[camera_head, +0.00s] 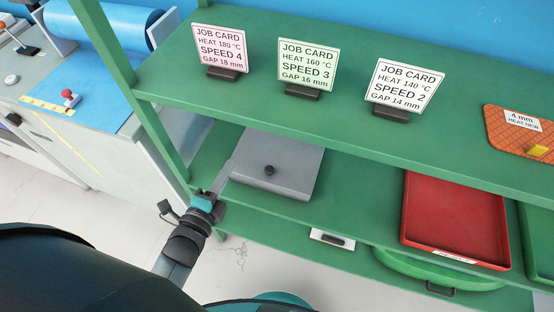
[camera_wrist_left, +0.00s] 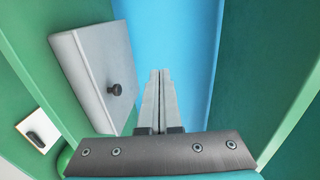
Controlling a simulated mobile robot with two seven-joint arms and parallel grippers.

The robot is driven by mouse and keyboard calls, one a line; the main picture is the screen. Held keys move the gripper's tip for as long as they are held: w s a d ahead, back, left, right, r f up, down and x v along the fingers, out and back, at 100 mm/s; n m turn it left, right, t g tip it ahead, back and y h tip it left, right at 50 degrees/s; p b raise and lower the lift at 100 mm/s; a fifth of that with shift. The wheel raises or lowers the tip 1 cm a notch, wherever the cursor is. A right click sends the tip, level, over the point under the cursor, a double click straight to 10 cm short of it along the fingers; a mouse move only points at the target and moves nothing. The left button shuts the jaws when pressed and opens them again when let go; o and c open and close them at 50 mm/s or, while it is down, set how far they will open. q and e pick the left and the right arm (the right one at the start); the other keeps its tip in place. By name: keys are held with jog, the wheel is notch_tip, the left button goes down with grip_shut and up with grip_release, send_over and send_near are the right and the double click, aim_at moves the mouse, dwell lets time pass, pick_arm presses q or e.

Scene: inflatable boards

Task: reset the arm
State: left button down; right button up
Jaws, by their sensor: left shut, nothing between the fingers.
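My left gripper (camera_head: 230,163) is shut and empty, beside the left edge of a grey flat box (camera_head: 298,176) with a black knob on the green rack's middle shelf. Whether it touches the box I cannot tell. In the left wrist view the two fingers of my left gripper (camera_wrist_left: 160,72) lie together, pointing at a blue surface (camera_wrist_left: 190,45). The grey box (camera_wrist_left: 85,75) stands to their left there, with a gap between. My right gripper is not in view.
Three job cards, pink (camera_head: 220,47), green (camera_head: 308,62) and white (camera_head: 405,85), stand on the top shelf (camera_head: 350,118). An orange board (camera_head: 510,138) lies at right. A red tray (camera_head: 455,212) is on the middle shelf. A blue-topped bench (camera_head: 92,88) is at left.

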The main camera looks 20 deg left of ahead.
pick_arm(q)
jog(key=s+d+f+n+g+b, duration=0.15)
jog(key=s+f+n+g, duration=0.35)
jog(key=f, duration=0.7)
jog(key=s+d+f+n+g+b, duration=0.15)
jog(key=s+f+n+g, duration=0.35)
jog(key=f, duration=0.8)
jog(key=s+f+n+g, duration=0.2)
jog(key=s+f, duration=0.4)
jog(key=s, duration=0.4)
jog(key=s+f+n+g+b, duration=0.1)
jog(key=s+f+n+g, duration=0.2)
jog(key=s, duration=0.7)
notch_tip(320, 180, down, 3)
jog(key=shift+r+n+g+y+b, duration=0.1)
jog(key=shift+n+g+y+b, duration=0.2)
jog(key=shift+n, duration=0.2)
jog(key=shift+s+d, duration=0.1)
jog(key=shift+s, duration=0.1)
